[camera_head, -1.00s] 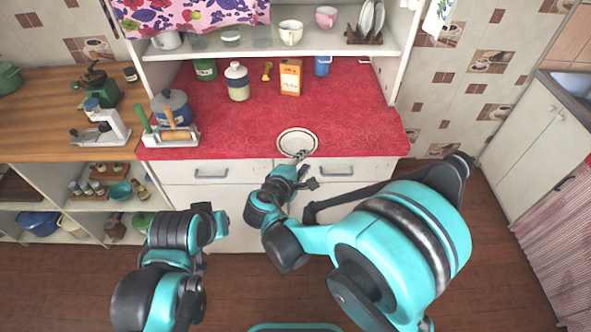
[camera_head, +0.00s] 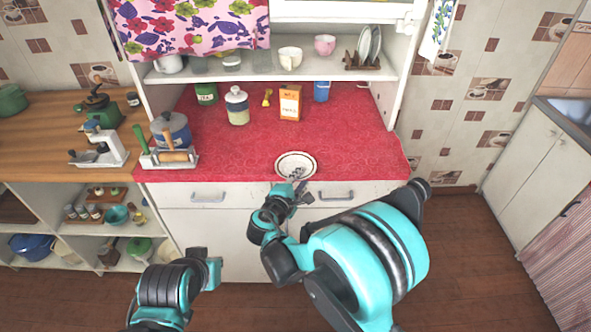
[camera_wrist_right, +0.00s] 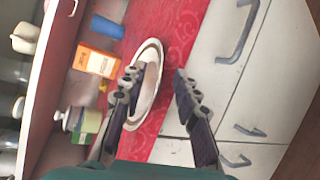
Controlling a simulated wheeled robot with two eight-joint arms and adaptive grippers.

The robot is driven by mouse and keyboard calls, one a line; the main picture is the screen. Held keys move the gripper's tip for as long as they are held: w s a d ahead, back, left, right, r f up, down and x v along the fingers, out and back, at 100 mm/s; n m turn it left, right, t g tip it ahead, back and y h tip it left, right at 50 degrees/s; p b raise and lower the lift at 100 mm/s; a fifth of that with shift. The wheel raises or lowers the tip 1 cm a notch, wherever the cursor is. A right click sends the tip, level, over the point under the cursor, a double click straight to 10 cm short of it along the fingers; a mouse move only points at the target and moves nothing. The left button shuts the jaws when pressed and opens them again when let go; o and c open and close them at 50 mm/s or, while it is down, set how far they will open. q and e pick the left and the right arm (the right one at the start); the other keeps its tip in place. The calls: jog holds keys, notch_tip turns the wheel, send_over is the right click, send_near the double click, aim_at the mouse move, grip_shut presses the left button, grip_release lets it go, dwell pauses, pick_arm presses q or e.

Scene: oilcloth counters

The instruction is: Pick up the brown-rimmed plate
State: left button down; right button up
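The brown-rimmed plate (camera_head: 295,165), pale with a dark ring, lies on the red counter at its front edge. In the right wrist view the plate (camera_wrist_right: 153,88) shows partly behind one finger. My right gripper (camera_head: 299,187) is at the plate's near rim. In its wrist view the right gripper (camera_wrist_right: 156,78) is open, one finger over the plate and the other outside the rim, in front of the cabinet face. Whether a finger touches the plate cannot be told. My left gripper (camera_head: 213,270) is low in front of the cabinets, away from the plate; its fingers are unclear.
Behind the plate on the red counter (camera_head: 350,130) stand an orange box (camera_head: 290,103), a blue cup (camera_head: 321,92) and a lidded jar (camera_head: 237,106). A blue pot (camera_head: 172,131) and utensil holder are at left. The counter right of the plate is clear.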

grip_shut()
jog(key=shift+r, duration=0.15)
jog(key=shift+r, duration=0.3)
jog(key=r+p, duration=0.1)
jog(key=r, duration=0.1)
jog(key=r+p, duration=0.1)
jog(key=r, duration=0.1)
jog(key=shift+s+d, duration=0.15)
jog(key=shift+s, duration=0.05)
jog(key=s+d+r+p, duration=0.4)
jog(key=s+d+r, duration=0.2)
jog(key=s, duration=0.3)
jog(key=shift+d, duration=0.45)
